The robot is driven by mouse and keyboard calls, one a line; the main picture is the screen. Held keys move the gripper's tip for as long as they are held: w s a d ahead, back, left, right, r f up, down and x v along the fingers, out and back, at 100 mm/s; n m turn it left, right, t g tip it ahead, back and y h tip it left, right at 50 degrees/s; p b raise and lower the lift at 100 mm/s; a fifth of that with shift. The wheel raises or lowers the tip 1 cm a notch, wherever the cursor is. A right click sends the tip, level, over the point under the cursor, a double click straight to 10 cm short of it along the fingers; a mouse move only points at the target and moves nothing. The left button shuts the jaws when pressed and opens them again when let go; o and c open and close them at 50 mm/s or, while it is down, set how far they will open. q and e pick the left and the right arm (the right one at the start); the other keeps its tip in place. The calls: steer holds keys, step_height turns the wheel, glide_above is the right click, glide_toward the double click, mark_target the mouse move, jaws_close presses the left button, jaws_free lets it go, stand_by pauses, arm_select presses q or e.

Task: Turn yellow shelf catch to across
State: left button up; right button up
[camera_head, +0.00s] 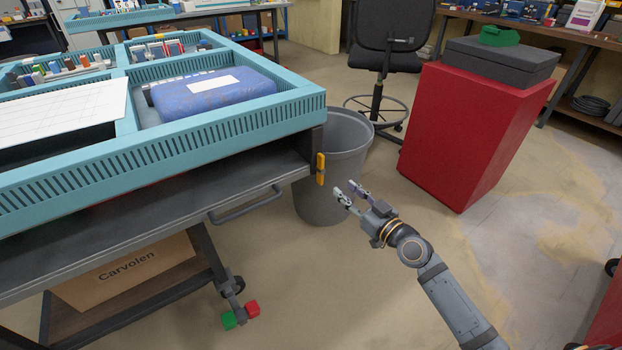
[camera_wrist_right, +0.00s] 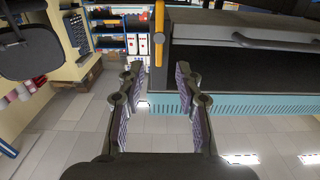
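The yellow shelf catch (camera_head: 320,168) is a small bar at the right front corner of the dark shelf (camera_head: 200,195), under the teal tray top. It stands upright, along the vertical edge. My right gripper (camera_head: 348,190) is just right of the catch and a little lower in the head view, apart from it. In the right wrist view the catch (camera_wrist_right: 159,32) shows at the top, roughly in line with the gap between the fingers. The right gripper (camera_wrist_right: 157,92) is open and empty there. My left gripper is not in view.
A grey bin (camera_head: 345,140) stands on the floor behind the catch. A red cabinet (camera_head: 465,130) stands to the right and an office chair (camera_head: 390,50) behind. A shelf handle (camera_head: 245,206) sticks out left of the catch. The floor around my right arm is clear.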

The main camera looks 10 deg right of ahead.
mark_target(323, 169)
steer(key=x, duration=1)
steer(key=shift+w, duration=0.15)
jaws_close()
